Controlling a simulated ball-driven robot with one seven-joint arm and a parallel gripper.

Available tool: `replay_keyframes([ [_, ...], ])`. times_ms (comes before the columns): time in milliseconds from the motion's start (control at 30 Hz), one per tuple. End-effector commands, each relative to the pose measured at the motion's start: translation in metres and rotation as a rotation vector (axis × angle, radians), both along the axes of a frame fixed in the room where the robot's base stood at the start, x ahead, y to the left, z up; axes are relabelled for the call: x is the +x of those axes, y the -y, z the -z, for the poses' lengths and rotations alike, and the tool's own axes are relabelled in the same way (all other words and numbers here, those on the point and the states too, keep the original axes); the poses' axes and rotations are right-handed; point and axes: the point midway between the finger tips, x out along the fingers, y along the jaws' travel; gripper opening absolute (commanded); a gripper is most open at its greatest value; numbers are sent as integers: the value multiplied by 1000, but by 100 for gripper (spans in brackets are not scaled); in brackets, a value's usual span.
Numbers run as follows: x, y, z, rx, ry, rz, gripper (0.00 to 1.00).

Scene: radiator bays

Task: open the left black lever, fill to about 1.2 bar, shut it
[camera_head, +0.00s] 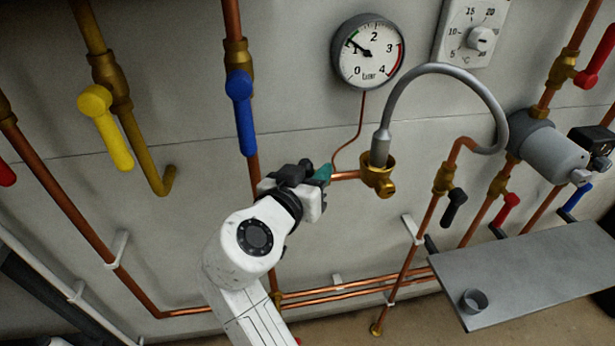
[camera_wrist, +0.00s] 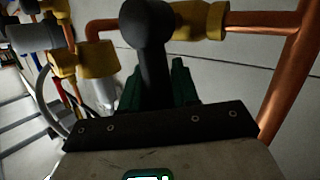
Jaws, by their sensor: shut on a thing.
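My gripper (camera_head: 318,180) is shut on the left black lever, which hides most of it in the head view. In the wrist view the black lever (camera_wrist: 147,60) stands between the green fingertips, beside its brass valve (camera_wrist: 200,20). The pressure gauge (camera_head: 368,52) has its needle at the upper left, a little past 1, by the green mark. A grey hose (camera_head: 440,70) arches from the brass fitting (camera_head: 377,175) over to the right-hand pipes. Another black lever (camera_head: 454,208) hangs on a pipe at the right.
A blue lever (camera_head: 241,110) hangs just above my arm, and a yellow lever (camera_head: 106,125) is further left. A red lever (camera_head: 508,210) is at the right. A grey shelf (camera_head: 540,270) with a small cup (camera_head: 473,301) juts out at lower right.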

Motion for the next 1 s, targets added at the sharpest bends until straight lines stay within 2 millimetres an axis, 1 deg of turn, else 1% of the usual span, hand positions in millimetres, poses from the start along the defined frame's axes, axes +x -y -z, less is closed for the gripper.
replay_keyframes([
  [100,1,4,1,69,-19,0,0],
  [300,2,8,1,149,-43,1,0],
  [500,3,10,1,183,-52,-1,0],
  [867,3,10,1,188,-53,1,0],
  [900,3,10,1,188,-53,1,32],
  [1000,3,10,1,187,-54,1,42],
])
